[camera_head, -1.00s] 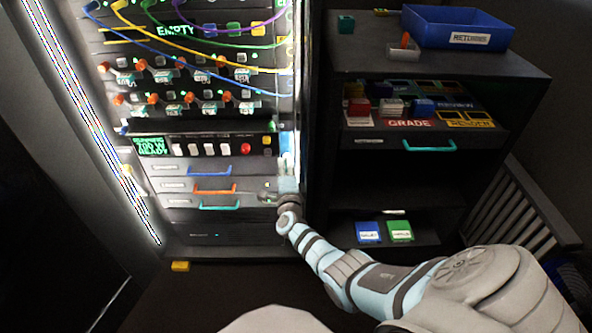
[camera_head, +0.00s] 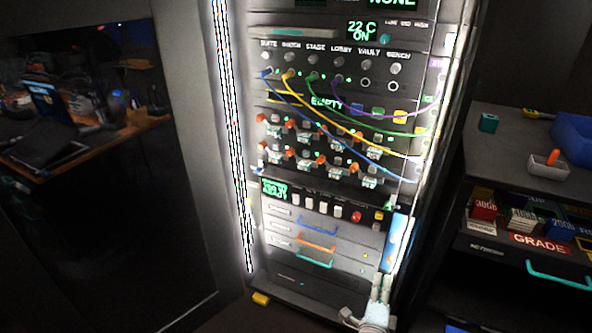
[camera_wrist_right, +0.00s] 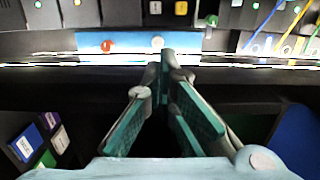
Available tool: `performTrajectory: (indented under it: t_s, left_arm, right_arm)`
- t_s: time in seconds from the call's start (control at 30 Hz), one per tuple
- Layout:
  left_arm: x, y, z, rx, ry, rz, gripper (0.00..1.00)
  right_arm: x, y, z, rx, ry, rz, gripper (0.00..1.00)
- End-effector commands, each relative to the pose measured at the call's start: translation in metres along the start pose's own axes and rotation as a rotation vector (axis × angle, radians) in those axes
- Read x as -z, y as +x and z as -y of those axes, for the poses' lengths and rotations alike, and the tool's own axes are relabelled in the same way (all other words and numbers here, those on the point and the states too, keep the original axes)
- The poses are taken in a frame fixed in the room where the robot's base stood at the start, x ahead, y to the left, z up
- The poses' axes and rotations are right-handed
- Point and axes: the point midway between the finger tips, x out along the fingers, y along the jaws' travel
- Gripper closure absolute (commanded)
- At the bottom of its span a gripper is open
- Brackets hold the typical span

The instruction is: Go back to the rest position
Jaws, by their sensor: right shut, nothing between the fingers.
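My right gripper (camera_head: 380,287) shows at the lower right of the rack (camera_head: 340,262) in the head view, in front of its right edge strip. In the right wrist view the fingers of this gripper (camera_wrist_right: 166,62) meet at their tips, with nothing between them. They point toward a blue strip (camera_wrist_right: 120,43) on the rack's edge. I cannot tell whether they touch it. My left gripper is not in view.
A dark cabinet (camera_head: 500,168) stands at the right with a blue bin (camera_head: 573,140) on top and a drawer with a teal handle (camera_head: 560,275). Colored cables hang across the rack. A yellow block (camera_head: 261,298) lies at the rack's foot. A dark glossy panel (camera_head: 130,220) is at the left.

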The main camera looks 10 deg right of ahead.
Motion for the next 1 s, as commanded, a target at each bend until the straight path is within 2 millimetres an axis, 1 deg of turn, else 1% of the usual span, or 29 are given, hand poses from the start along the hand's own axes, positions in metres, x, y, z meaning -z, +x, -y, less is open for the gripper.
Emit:
performTrajectory:
  t_s: [0.07, 0.13, 0.17, 0.2, 0.27, 0.3, 0.37, 0.4, 0.47, 0.5, 0.57, 0.6, 0.7, 0.8, 0.87, 1.0]
  left_arm:
    - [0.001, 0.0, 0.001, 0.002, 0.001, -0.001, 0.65]
    - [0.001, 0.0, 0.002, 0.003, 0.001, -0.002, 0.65]
    - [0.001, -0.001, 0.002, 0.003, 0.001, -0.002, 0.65]
    - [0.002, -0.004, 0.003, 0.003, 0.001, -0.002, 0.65]
    - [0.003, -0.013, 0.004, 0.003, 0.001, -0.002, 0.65]
    - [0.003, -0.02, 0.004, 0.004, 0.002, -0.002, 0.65]
    - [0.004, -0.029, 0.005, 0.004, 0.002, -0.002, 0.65]
    - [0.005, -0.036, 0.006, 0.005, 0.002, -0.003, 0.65]
    - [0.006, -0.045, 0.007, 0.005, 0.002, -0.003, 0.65]
    - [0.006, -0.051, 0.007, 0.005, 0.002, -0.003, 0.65]
    - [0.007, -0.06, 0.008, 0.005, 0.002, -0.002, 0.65]
    - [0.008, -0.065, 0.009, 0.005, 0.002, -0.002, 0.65]
    - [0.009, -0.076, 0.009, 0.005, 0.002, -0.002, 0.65]
    - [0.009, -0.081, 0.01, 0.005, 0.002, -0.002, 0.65]
    - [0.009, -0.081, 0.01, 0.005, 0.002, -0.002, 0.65]
    - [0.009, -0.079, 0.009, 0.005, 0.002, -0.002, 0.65]
  right_arm:
    - [-0.01, 0.0, -0.005, -0.02, -0.074, 0.045, 1.0]
    - [-0.034, -0.007, -0.025, -0.062, -0.267, 0.173, 1.0]
    - [-0.045, -0.014, -0.04, -0.088, -0.384, 0.251, 1.0]
    - [-0.055, -0.029, -0.067, -0.135, -0.562, 0.367, 1.0]
    - [-0.055, -0.066, -0.114, -0.218, -0.829, 0.549, 1.0]
    - [-0.046, -0.096, -0.146, -0.279, -0.991, 0.672, 1.0]
    - [-0.021, -0.145, -0.187, -0.368, -1.202, 0.848, 1.0]
    - [0.0, -0.179, -0.21, -0.427, -1.323, 0.963, 1.0]
    - [0.039, -0.23, -0.236, -0.517, -1.474, 1.122, 1.0]
    - [0.065, -0.263, -0.248, -0.573, -1.555, 1.221, 1.0]
    - [0.104, -0.307, -0.257, -0.648, -1.645, 1.345, 1.0]
    - [0.127, -0.332, -0.259, -0.693, -1.682, 1.404, 1.0]
    - [0.169, -0.378, -0.256, -0.772, -1.717, 1.486, 1.0]
    - [0.187, -0.399, -0.252, -0.807, -1.716, 1.51, 1.0]
    - [0.19, -0.403, -0.252, -0.813, -1.715, 1.513, 1.0]
    - [0.189, -0.403, -0.254, -0.812, -1.713, 1.511, 1.0]
